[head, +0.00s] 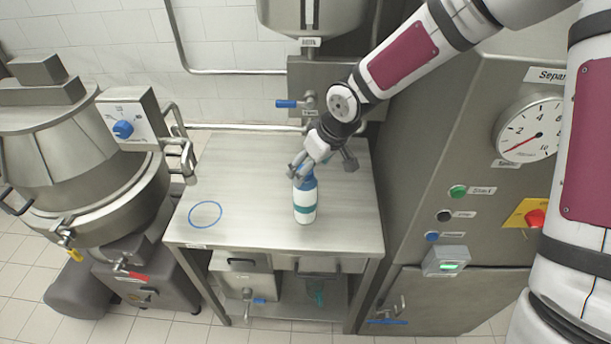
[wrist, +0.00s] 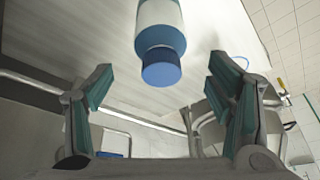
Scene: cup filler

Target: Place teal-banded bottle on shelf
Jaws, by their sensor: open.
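The teal-banded bottle (head: 305,208) stands upright on the steel table. It is white with a teal band and a blue cap. My gripper (head: 303,172) is at the cap's height, partly covering the top of the bottle. In the wrist view the bottle (wrist: 160,22) appears cap-down, with its blue cap between the spread fingers of my gripper (wrist: 158,78). The fingers are open, with a gap on both sides of the cap. A lower shelf (head: 275,308) shows under the tabletop.
The steel table (head: 345,225) has a blue ring (head: 205,214) marked on its left part and is otherwise mostly clear. A hopper with a blue-handled valve (head: 287,104) is behind it. A mixer (head: 75,160) stands left, a cabinet with a gauge (head: 530,130) right.

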